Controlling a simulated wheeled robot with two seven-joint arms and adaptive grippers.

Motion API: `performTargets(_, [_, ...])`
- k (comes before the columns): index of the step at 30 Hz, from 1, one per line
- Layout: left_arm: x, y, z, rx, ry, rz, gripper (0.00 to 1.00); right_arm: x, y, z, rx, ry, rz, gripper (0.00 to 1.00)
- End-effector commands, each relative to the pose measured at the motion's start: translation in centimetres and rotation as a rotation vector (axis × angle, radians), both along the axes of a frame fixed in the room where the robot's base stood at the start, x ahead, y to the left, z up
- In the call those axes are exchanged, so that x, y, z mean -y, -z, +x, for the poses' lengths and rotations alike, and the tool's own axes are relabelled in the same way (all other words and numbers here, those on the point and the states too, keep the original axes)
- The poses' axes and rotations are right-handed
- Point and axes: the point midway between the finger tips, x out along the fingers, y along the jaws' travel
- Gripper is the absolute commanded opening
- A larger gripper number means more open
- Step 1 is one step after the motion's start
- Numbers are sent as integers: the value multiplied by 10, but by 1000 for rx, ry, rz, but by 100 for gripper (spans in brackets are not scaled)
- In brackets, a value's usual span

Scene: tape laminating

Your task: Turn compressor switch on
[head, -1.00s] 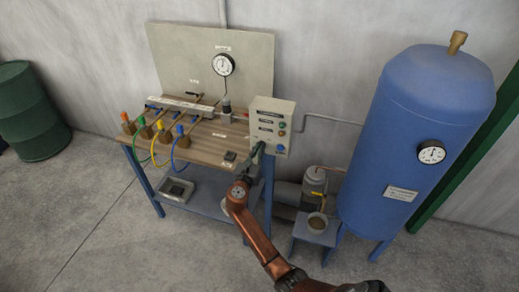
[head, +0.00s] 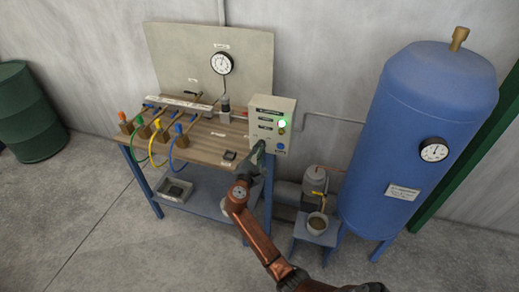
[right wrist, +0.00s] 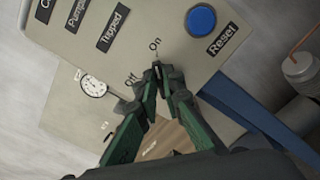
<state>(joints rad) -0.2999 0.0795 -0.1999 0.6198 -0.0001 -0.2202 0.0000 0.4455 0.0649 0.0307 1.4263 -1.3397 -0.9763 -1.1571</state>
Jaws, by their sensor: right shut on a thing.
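The compressor control box (head: 288,107) is a beige panel at the right end of the bench, with a green lamp (head: 282,124) glowing brightly. In the right wrist view its face carries "Off" and "On" labels around a small switch (right wrist: 157,64). The switch is mostly hidden by my fingertips and seems to lean towards "On". My right gripper (right wrist: 155,75) is shut on it with green fingers. In the head view this gripper (head: 259,148) is at the box's lower left edge. My left gripper is not in view.
A blue reset button (right wrist: 201,19) sits close to my fingertips, and shows on the box in the head view (head: 280,146). The wooden bench top (head: 205,150) holds several coloured valves and hoses. A large blue tank (head: 425,130) stands to the right.

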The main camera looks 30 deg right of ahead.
Motion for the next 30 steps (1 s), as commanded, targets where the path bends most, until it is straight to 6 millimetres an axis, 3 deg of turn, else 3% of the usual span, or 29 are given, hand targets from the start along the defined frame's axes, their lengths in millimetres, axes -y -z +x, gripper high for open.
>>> performTargets(23, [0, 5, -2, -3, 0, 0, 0, -2, 2, 0, 80, -3, 74, 0])
performTargets(24, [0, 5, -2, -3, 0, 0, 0, -2, 2, 0, 80, -3, 74, 9])
performTargets(30, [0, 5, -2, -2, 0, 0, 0, 0, 1, 0, 81, -2, 72, 23])
